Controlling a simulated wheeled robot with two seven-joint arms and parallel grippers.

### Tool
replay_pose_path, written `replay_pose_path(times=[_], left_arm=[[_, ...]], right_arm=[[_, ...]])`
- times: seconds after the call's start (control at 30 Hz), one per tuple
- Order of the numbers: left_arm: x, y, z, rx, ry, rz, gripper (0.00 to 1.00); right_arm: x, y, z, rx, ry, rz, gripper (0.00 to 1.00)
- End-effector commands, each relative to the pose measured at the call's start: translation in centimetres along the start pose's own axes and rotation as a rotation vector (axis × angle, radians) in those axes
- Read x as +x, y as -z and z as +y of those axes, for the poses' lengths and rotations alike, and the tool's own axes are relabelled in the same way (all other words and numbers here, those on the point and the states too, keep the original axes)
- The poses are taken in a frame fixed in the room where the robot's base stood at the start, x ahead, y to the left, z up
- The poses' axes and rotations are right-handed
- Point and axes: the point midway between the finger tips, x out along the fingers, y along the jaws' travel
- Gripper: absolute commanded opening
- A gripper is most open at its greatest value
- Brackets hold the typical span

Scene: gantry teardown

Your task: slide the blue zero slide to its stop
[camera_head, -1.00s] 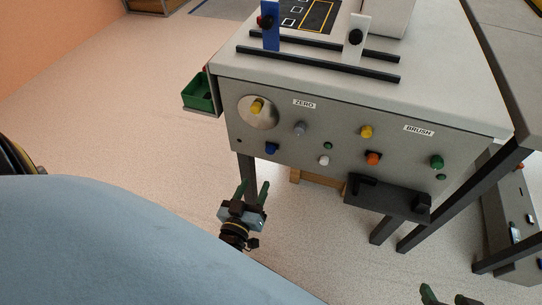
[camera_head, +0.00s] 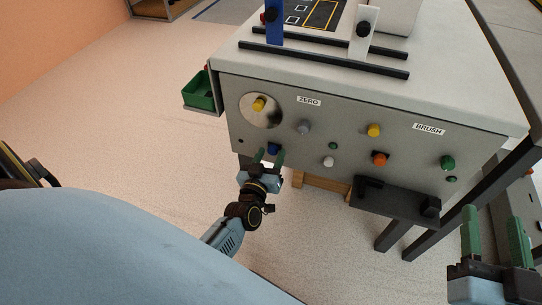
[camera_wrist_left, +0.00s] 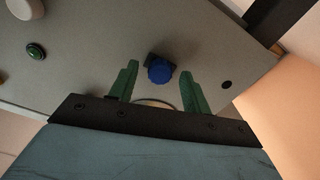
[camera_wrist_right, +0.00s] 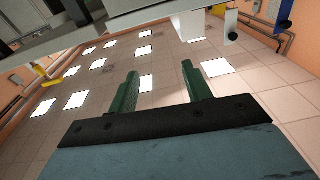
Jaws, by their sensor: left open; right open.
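A blue knob (camera_head: 273,148) on a small dark block sits low on the grey front panel, at the left below the ZERO label (camera_head: 308,100). It also shows in the left wrist view (camera_wrist_left: 160,70). My left gripper (camera_head: 270,155) is open just in front of it, with one green finger on each side of the knob in the left wrist view. I cannot tell whether the fingers touch it. My right gripper (camera_head: 494,218) is open and empty, well right of the panel and apart from it. The slide's stop is not clear to see.
A black bracket (camera_head: 396,200) juts out lower right. A green bin (camera_head: 198,92) hangs left.

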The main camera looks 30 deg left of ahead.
Motion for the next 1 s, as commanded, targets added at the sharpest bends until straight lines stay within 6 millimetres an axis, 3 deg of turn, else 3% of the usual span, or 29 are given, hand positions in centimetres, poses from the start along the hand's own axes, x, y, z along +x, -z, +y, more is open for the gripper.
replay_pose_path(times=[0.2,0.53,0.9,1.0], left_arm=[[1.0,0.0,-0.1,-0.001,0.001,0.000,0.48],[1.1,0.0,0.0,-0.001,0.001,-0.001,0.47],[1.1,0.0,0.0,-0.001,0.001,-0.001,0.00],[1.1,0.0,0.0,-0.001,0.001,-0.001,0.00]], right_arm=[[0.0,1.4,-0.3,0.004,0.007,0.090,0.49],[0.0,1.7,-0.3,0.004,0.007,0.102,0.49],[0.0,1.7,-0.3,0.004,0.007,0.101,0.49],[0.0,1.7,-0.3,0.004,0.007,0.101,0.49]])
